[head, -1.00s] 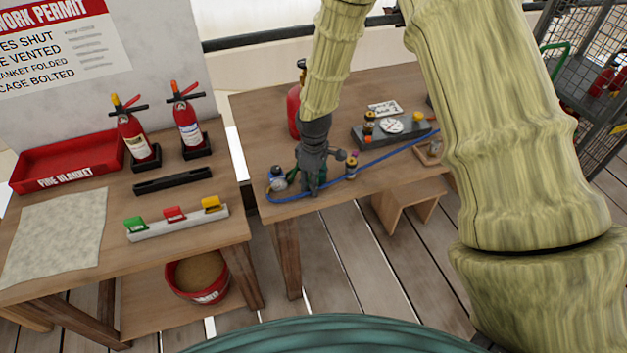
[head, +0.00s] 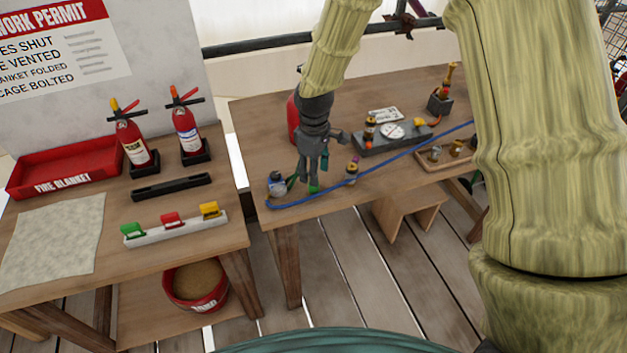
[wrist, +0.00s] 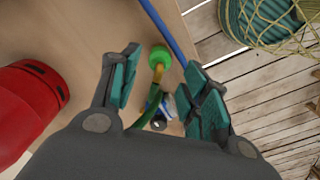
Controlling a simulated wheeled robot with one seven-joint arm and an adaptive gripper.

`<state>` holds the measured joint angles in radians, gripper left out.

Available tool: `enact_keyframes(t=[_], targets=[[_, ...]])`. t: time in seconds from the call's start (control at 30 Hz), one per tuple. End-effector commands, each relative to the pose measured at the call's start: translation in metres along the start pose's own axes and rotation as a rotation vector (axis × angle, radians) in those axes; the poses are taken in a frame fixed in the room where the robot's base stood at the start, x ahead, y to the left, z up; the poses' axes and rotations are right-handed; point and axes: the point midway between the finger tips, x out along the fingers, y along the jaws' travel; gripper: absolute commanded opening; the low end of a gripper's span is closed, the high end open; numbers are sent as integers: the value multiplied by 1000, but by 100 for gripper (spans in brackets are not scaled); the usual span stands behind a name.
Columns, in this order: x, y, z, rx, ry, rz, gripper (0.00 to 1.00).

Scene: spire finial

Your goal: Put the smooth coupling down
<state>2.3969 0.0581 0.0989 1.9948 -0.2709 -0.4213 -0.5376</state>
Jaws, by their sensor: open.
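A brass-coloured coupling with a round green end (wrist: 160,58) lies on the wooden table between my fingers in the wrist view. Its green end (head: 313,189) also shows just below my fingertips in the head view. I cannot tell whether its surface is smooth. My gripper (wrist: 160,80) is open, with teal-padded fingers apart on either side of the coupling and no visible grip on it. In the head view my gripper (head: 314,176) points down over the table's front left part. The coupling's near part is partly hidden by a green strap-like piece (wrist: 147,118).
A blue and white item (head: 277,184) stands left of my gripper, and a purple-topped brass fitting (head: 352,171) right of it. A blue hose (head: 400,152) runs along the front edge. A red cylinder (wrist: 28,105) stands close by. A grey plate (head: 375,143) and small tray (head: 432,160) are further right.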

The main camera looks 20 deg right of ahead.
Motion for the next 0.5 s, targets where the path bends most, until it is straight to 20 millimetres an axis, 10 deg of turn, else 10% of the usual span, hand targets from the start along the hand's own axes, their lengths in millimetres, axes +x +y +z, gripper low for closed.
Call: enact_keyframes(t=[0.5], targets=[[-49, 0, 0, 0, 1, 0, 46]])
